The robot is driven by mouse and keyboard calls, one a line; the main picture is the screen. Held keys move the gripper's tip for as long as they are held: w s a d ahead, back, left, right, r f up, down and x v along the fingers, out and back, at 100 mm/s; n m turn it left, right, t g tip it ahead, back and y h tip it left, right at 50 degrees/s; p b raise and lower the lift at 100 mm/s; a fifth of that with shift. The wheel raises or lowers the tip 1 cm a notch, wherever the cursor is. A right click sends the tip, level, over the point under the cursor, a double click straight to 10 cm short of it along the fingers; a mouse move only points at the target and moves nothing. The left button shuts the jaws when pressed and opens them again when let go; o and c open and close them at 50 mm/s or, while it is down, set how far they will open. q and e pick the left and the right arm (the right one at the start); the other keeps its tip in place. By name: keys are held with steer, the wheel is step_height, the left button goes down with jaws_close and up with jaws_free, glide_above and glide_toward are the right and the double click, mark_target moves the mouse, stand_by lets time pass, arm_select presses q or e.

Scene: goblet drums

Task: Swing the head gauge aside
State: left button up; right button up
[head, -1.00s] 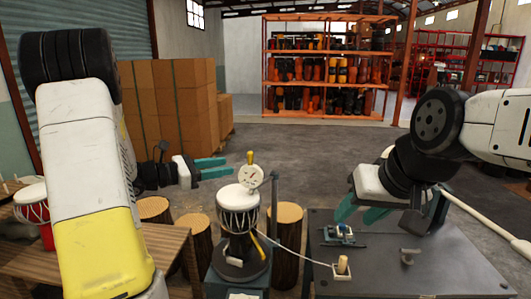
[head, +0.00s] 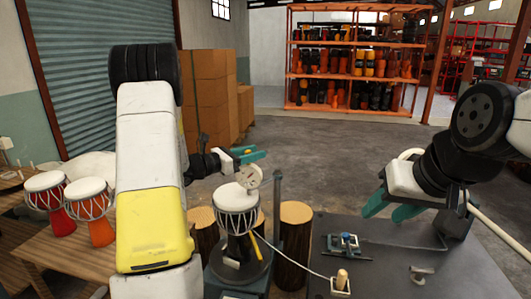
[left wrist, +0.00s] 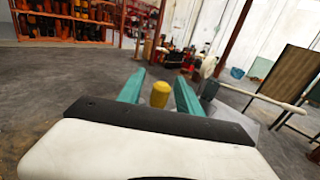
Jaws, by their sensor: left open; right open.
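The head gauge (head: 247,178) is a white round dial above a white-headed goblet drum (head: 236,209) on a black stand, in the head view. A yellow knob (head: 247,152) tops the gauge; it also shows in the left wrist view (left wrist: 160,93). My left gripper (head: 257,154) is open, its teal fingers (left wrist: 157,87) on either side of the knob with gaps visible. My right gripper (head: 382,213) is open and empty above the dark table at the right. The gauge's pivot is hard to make out.
The dark table (head: 430,255) carries a small teal clamp (head: 344,244) and a wooden peg (head: 341,279) with a cord. A dark post (head: 278,200) stands right of the drum. Log stools (head: 295,230) stand behind. Two more drums (head: 92,205) sit on the left wooden table.

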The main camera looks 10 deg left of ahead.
arm_select(q)
steer(key=shift+w+d, duration=0.35)
steer(key=shift+d, duration=0.1)
steer(key=shift+c, duration=0.2)
jaws_close()
stand_by(1.0)
